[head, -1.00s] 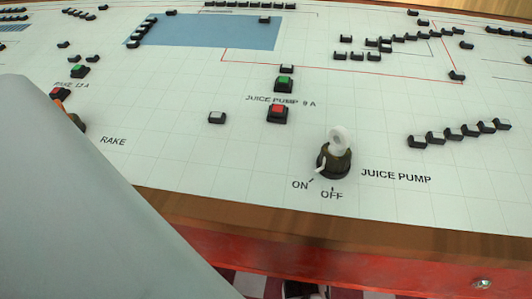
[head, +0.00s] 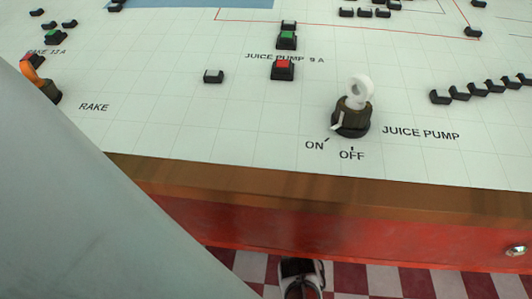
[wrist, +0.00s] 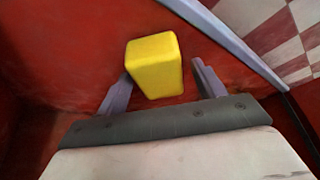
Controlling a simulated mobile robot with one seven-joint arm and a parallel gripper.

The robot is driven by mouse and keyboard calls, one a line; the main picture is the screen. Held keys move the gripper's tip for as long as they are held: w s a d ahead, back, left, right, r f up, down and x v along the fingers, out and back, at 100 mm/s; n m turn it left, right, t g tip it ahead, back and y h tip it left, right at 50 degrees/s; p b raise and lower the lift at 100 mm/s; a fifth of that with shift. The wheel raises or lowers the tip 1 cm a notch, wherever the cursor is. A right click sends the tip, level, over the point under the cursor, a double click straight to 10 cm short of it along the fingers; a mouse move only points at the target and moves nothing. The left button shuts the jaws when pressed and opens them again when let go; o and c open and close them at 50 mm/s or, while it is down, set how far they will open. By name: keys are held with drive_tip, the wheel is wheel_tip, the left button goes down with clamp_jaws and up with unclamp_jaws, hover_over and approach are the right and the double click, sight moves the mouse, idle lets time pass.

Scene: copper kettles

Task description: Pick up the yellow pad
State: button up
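The yellow pad (wrist: 154,66) is a block with rounded edges, seen in the wrist view against a red surface. My gripper (wrist: 162,68) is open, with one finger on each side of the pad. A gap shows between the pad and the right finger. The left finger is close to the pad's left side, and I cannot tell whether it touches. The pad does not show in the head view.
A sloping white control panel (head: 230,130) with buttons and a juice pump switch (head: 351,116) has a wooden front edge (head: 300,190) above a red front (head: 400,232). A red and white checked floor (head: 380,278) lies below. A lilac bar (wrist: 232,40) runs beside the right finger.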

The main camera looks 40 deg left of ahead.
drive_tip(key=c, duration=1)
drive_tip(key=shift+s+a+r+p, duration=0.15)
drive_tip(key=shift+r+p, duration=0.2)
drive_tip(key=shift+r, duration=0.2)
wheel_tip(320, 180, up, 11)
drive_tip(key=p, duration=0.4)
drive_tip(key=s+a, duration=1.3)
drive_tip(key=a, duration=0.1)
drive_tip(key=shift+s+a+f+p, duration=0.2)
drive_tip(key=shift+f+p, duration=0.1)
